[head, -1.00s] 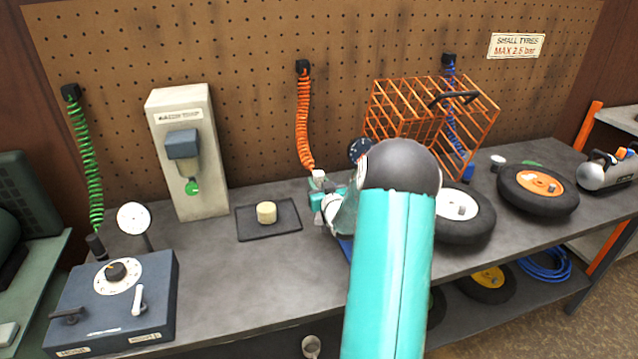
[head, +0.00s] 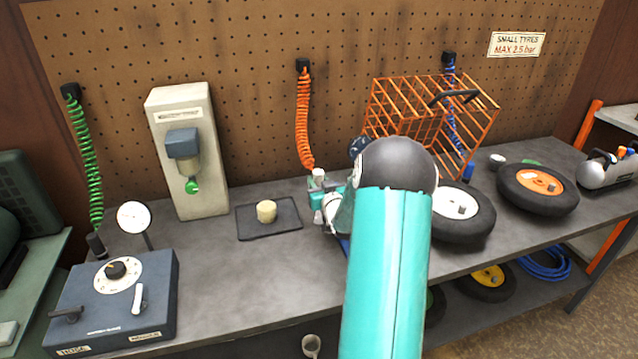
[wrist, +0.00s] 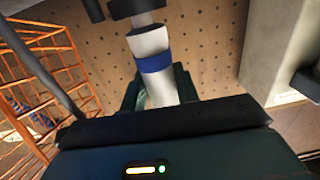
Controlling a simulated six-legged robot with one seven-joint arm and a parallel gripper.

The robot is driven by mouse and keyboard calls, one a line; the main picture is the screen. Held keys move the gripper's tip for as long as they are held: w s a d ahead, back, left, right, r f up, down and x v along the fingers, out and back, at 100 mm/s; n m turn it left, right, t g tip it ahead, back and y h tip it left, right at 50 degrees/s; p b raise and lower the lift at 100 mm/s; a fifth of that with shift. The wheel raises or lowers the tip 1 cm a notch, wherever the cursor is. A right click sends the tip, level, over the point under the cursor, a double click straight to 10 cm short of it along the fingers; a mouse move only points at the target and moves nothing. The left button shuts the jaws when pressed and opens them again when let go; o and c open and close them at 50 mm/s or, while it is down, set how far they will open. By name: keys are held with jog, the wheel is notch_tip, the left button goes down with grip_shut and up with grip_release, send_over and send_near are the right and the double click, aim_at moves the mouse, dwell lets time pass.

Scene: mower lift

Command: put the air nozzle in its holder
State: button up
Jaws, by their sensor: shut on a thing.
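My gripper (head: 326,203) is low over the middle of the bench, below the orange coiled hose (head: 304,130). In the wrist view my gripper (wrist: 157,98) is shut on a white cylinder with a blue band and a dark end, which I take for the air nozzle (wrist: 148,45). In the head view a pale piece (head: 318,175) shows just above the fingers, at the hose's lower end. My arm hides most of the grip. I cannot tell which thing is the holder.
A grey upright unit (head: 185,150) stands at the back left. A dark tray (head: 285,228) bears a cream cylinder (head: 266,211). A dial box (head: 120,305) stands front left. An orange wire cage (head: 400,105) and tyres (head: 537,192) are right. Bench left of my gripper is partly clear.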

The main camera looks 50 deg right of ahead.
jog(key=shift+f, duration=0.55)
jog(key=o, duration=0.8)
jog(key=shift+c, duration=0.2)
jog(key=shift+s, duration=0.1)
jog(key=v, duration=1.1)
dwell(0.7)
